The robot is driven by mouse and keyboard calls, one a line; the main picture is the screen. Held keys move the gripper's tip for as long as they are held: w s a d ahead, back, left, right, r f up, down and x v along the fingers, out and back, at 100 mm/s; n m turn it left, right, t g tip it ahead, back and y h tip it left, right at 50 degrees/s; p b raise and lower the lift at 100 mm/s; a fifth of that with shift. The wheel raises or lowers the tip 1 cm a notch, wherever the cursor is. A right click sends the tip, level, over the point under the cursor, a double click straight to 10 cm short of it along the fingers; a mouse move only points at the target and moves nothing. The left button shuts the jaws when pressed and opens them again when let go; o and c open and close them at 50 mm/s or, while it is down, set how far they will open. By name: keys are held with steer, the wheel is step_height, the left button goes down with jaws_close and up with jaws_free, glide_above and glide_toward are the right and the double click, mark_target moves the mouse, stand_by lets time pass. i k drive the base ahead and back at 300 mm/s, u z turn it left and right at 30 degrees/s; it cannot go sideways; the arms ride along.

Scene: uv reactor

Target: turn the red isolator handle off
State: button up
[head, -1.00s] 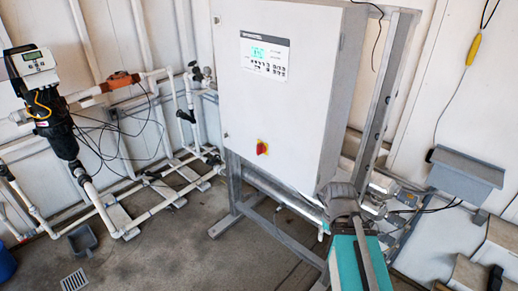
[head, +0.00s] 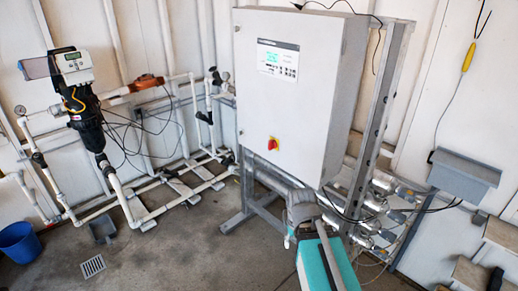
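The red isolator handle (head: 272,143) is on the lower front of the white control cabinet (head: 255,100). It is a small red knob on a yellow backing. It looks roughly upright, but it is too small to read its exact position. Nothing touches it or covers it. My teal and grey arm (head: 320,265) rises from the bottom of the picture, below and to the right of the handle. Its upper grey joint ends below the cabinet's lower right part, apart from the handle. I cannot make out my gripper's fingers.
The cabinet stands on a grey metal frame (head: 245,215). White pipes and a dosing unit (head: 75,70) stand at the left, with a blue bucket (head: 18,242) by the wall. Metal pipework and a grey box (head: 463,175) are at the right. The floor before the cabinet is clear.

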mark_target(272, 144)
steer(key=u, duration=0.45)
steer(key=k, duration=0.5)
steer(key=u, duration=0.7)
steer(key=k, duration=0.5)
steer(key=z, duration=0.1)
steer(key=i, duration=0.85)
steer(key=z, duration=1.2)
steer(key=i, duration=1.25)
steer(key=z, duration=0.35)
